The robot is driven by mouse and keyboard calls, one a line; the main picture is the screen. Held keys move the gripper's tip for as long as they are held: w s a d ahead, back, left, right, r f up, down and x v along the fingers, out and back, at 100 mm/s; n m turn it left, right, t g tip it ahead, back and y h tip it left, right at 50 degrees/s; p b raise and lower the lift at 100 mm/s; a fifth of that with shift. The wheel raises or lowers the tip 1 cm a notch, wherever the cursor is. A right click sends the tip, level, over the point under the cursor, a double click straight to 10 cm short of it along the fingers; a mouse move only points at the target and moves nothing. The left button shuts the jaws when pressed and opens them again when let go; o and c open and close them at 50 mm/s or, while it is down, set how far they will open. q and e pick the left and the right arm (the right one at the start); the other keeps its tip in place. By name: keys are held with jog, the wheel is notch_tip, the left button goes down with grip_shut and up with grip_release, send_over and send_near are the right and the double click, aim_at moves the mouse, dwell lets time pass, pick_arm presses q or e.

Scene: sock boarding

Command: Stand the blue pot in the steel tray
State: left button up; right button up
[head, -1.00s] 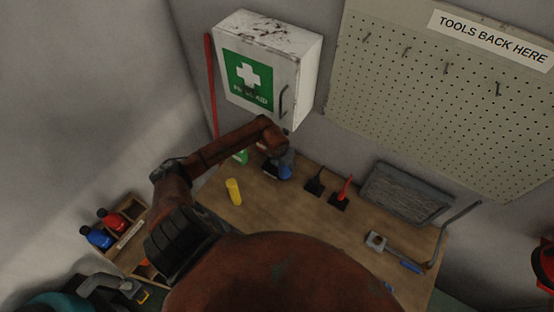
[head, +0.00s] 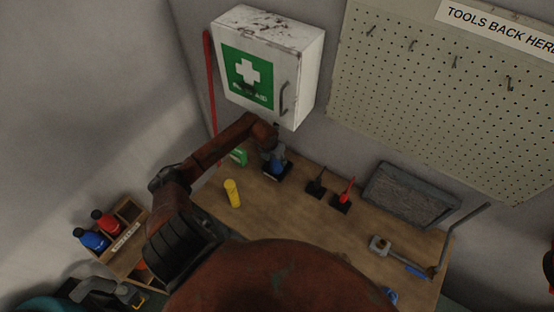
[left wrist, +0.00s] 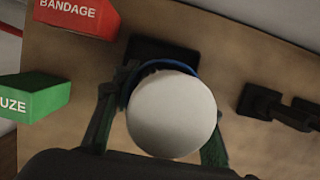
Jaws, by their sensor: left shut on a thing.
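The blue pot (head: 277,168) is at the back left of the bench, in the grip of my left gripper (head: 275,156). In the left wrist view the pot shows a round white top (left wrist: 172,112) with a blue rim behind it. The fingers of my left gripper (left wrist: 165,100) are on either side of it. A dark square pad is partly hidden behind the pot; I cannot tell whether they touch. A grey, dark-rimmed tray (head: 411,195), which looks like the steel tray, is at the back right of the bench. My right gripper is not in view.
Dark stands with a black tool (head: 317,187) and a red-handled tool (head: 343,199) are between pot and tray. Red bandage (left wrist: 77,15) and green gauze (left wrist: 35,97) boxes are beside the pot. A first-aid cabinet (head: 300,75) hangs above.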

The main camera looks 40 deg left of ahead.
pick_arm(q)
jog(key=o, duration=1.2)
jog(key=shift+r, duration=0.1)
jog(key=v, duration=0.2)
jog(key=s+v, duration=0.1)
jog(key=v, duration=0.2)
jog(key=shift+s+b, duration=0.1)
jog(key=shift+b, duration=0.25)
jog(key=s, duration=0.3)
jog(key=s+d+b, duration=0.1)
jog(key=s, duration=0.6)
jog(key=shift+s+d, duration=0.15)
jog(key=shift+s, duration=0.2)
